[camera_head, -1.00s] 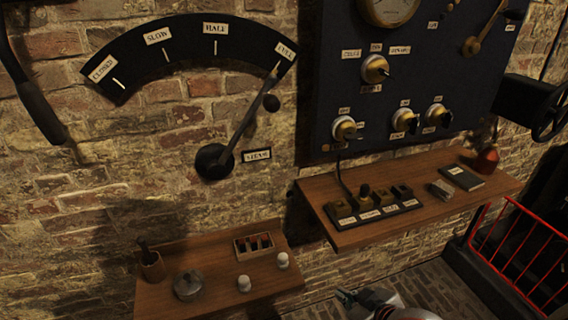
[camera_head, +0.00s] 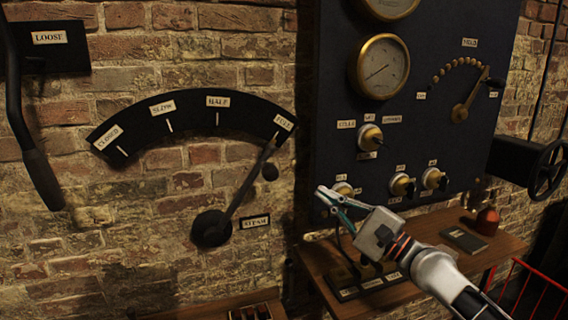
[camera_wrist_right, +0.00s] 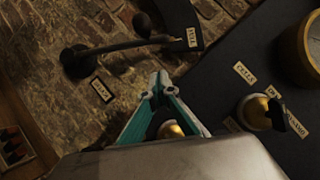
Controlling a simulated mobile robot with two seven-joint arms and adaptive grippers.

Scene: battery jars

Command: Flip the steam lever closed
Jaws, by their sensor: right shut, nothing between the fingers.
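The steam lever (camera_head: 240,190) is a dark arm on a round black hub on the brick wall, above the STEAM label (camera_head: 255,222). Its tip points up right at the FULL mark of the black arc scale (camera_head: 190,103); CLOSED is at the scale's left end. A dark knob (camera_head: 270,172) shows beside the lever near its tip. The lever also shows in the right wrist view (camera_wrist_right: 115,46). My right gripper (camera_head: 321,190) is shut and empty, right of and apart from the lever, in front of the dark panel's lower left. My left gripper is not in view.
The dark panel (camera_head: 430,120) with gauges and brass knobs stands right of the lever. A wooden shelf (camera_head: 500,243) with a switch block lies below it. A black lever (camera_head: 40,180) hangs at far left.

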